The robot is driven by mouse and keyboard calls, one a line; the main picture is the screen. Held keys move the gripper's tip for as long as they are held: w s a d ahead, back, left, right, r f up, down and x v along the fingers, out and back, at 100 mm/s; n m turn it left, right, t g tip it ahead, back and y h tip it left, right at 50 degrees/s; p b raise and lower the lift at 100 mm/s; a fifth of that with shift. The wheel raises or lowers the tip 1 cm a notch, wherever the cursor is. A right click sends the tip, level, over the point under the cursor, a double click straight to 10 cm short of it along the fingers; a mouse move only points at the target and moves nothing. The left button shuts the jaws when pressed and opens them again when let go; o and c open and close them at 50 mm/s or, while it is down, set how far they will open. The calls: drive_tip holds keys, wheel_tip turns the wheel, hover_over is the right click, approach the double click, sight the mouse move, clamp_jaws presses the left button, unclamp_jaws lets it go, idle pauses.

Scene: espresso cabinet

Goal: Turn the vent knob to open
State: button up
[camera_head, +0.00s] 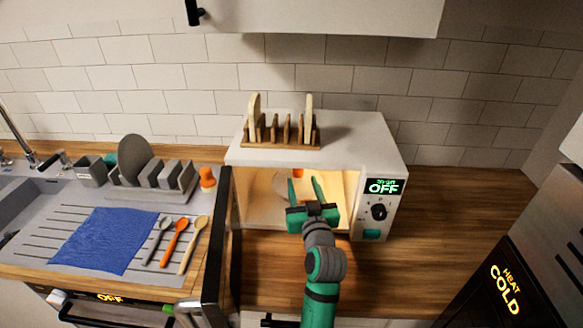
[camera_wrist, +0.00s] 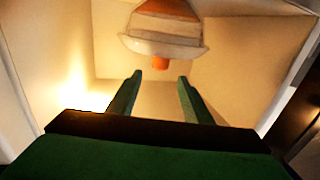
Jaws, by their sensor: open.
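My gripper (camera_head: 304,182) is open, its two green fingers reaching into the lit cavity of a white microwave-like cabinet (camera_head: 345,130). In the wrist view the fingertips (camera_wrist: 160,77) are apart with nothing between them. Ahead is a fitting with a brown top (camera_wrist: 168,9), a pale rim (camera_wrist: 160,46) and a small orange stub (camera_wrist: 161,63) below it, just beyond the fingertips. The cabinet's front panel has a black dial (camera_head: 378,212) and a display (camera_head: 384,186) reading OFF. I cannot tell for certain which part is the vent knob.
The cabinet's dark door (camera_head: 216,250) stands open on the left of the cavity. A wooden rack (camera_head: 280,140) sits on top. Left are a blue cloth (camera_head: 105,240), several spoons (camera_head: 175,240) and a dish rack (camera_head: 150,185). The wooden counter (camera_head: 450,215) right of the cabinet is clear.

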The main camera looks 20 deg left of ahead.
sight(299, 172)
drive_tip(key=x, duration=0.9)
drive_tip(key=shift+f, duration=0.1)
drive_tip(key=c, duration=1)
